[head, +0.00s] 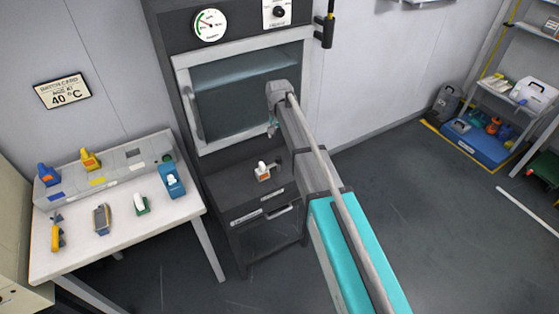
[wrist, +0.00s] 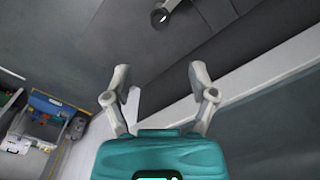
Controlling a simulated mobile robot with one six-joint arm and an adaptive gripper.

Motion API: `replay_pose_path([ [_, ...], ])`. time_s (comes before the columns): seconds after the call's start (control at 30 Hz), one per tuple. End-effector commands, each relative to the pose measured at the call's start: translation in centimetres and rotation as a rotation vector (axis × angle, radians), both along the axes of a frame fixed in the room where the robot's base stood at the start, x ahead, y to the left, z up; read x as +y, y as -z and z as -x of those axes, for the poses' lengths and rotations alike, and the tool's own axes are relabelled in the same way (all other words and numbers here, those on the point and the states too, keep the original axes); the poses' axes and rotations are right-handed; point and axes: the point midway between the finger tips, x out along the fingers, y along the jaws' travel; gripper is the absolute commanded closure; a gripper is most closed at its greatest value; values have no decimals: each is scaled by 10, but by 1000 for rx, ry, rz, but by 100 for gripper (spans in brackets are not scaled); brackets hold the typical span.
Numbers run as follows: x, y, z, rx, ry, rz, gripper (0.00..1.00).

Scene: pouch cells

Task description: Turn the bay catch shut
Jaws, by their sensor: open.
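A small dark round fitting with a short lever and a pale mark (wrist: 162,17) shows at the top edge of the wrist view, cut off by the frame; it looks like the bay catch, but I cannot be sure. My gripper (wrist: 159,88) is open and empty, its two grey fingers apart and clear of the fitting. In the head view my gripper (head: 272,128) hangs in front of the glazed bay door (head: 240,95), small and partly hidden by my arm. A white-and-orange piece (head: 264,172) stands on the black ledge below the door.
The cabinet has a pale door frame (head: 183,85) and a lower handle (head: 280,214). A white table (head: 120,236) with several coloured items stands at left. A shelf rack (head: 490,95) is at far right. A black fitting (head: 327,30) juts beside the door.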

Motion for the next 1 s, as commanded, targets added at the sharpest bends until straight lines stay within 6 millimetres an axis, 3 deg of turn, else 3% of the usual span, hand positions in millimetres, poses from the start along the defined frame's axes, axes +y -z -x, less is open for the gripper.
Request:
replay_pose_path([
  [1.0,1,82,0,0,-2,0,26],
])
